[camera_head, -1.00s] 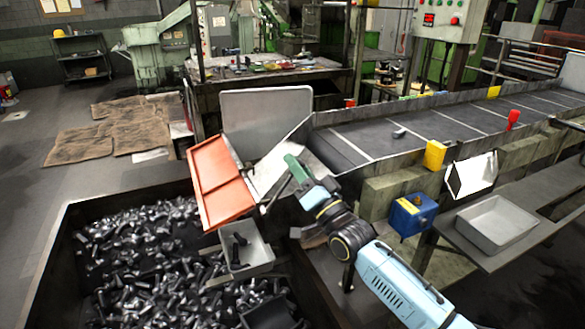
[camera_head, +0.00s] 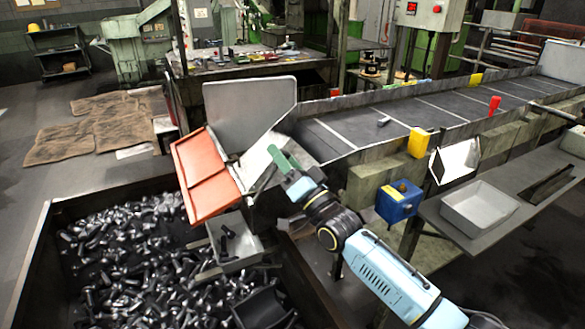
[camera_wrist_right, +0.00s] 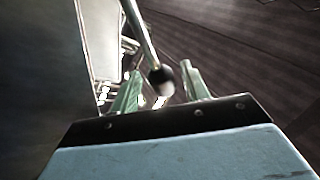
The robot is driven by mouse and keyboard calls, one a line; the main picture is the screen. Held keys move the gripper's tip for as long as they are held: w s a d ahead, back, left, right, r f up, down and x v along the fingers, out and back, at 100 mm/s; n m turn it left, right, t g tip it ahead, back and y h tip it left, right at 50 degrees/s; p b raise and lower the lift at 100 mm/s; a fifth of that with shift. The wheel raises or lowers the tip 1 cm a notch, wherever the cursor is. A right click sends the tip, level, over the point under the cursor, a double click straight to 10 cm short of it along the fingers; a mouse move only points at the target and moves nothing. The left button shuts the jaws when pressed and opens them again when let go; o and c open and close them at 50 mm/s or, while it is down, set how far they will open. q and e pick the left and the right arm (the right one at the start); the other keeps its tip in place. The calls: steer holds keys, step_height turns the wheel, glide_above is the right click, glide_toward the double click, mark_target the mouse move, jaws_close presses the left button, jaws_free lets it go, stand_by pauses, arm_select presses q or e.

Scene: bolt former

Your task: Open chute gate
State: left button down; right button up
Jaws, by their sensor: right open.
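An orange-red panel (camera_head: 210,178), which looks like the chute gate, hangs tilted at the lower left end of the metal chute (camera_head: 262,160), above the bolt bin. My right gripper (camera_head: 278,157) is over the chute, just right of the panel; its green fingers point up and left. In the right wrist view the fingers (camera_wrist_right: 162,88) are apart. A metal rod with a dark round knob (camera_wrist_right: 161,79) comes down between them. I cannot tell whether a finger touches the knob. My left gripper is not in view.
A large bin (camera_head: 45,250) of loose bolts fills the lower left. A small grey tray (camera_head: 245,258) with bolts sits under the panel. The conveyor (camera_head: 440,110) runs to the upper right. A blue box (camera_head: 398,203) and a shallow grey tray (camera_head: 482,208) are right of my arm.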

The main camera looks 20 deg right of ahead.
steer(key=v, duration=1.3)
steer(key=shift+f, duration=0.1)
